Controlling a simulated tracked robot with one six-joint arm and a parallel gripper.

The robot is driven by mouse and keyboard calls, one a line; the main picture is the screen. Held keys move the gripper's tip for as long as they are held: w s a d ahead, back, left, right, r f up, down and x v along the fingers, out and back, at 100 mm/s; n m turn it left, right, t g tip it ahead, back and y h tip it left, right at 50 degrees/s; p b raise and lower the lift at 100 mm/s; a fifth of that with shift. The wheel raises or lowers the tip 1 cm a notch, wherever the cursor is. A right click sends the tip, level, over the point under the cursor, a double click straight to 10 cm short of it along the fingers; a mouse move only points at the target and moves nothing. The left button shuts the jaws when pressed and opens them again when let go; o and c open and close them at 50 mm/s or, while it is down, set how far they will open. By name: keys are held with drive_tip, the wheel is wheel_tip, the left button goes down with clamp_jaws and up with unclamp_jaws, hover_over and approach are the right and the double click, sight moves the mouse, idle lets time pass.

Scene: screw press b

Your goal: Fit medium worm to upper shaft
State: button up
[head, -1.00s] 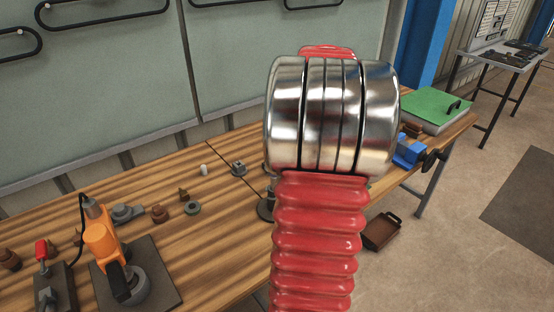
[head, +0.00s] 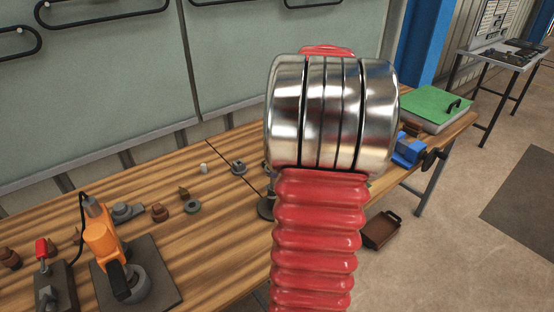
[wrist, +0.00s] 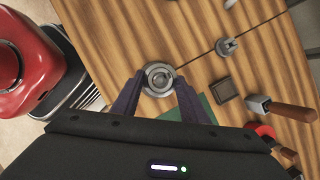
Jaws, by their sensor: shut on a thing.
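In the wrist view the two dark fingers of my gripper (wrist: 160,92) close from both sides on a round grey metal piece, which I take for the medium worm (wrist: 148,85). A lighter ring and round centre show at its top. I cannot tell whether a shaft stands inside it or how high it is above the bench. In the head view my arm hides my gripper and the held piece. A dark round base (head: 266,207) with an upright part shows at the arm's left edge, partly hidden; I cannot tell whether it carries the upper shaft.
An orange tool (head: 103,243) on a dark plate and a red-handled device stand at the bench's left. Several small parts, including a grey ring (head: 192,206) and a flanged part (head: 238,167), lie mid-bench. A blue vise (head: 408,150) and green board (head: 432,108) are right.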

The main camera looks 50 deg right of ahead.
drive_tip(key=shift+f, duration=2.65)
idle(0.6)
idle(0.4)
drive_tip(key=o, duration=1.4)
drive_tip(key=shift+r, duration=0.1)
drive_tip(key=v, duration=1.3)
drive_tip(key=shift+s+d+r, duration=0.1)
drive_tip(key=shift+s+r, duration=0.1)
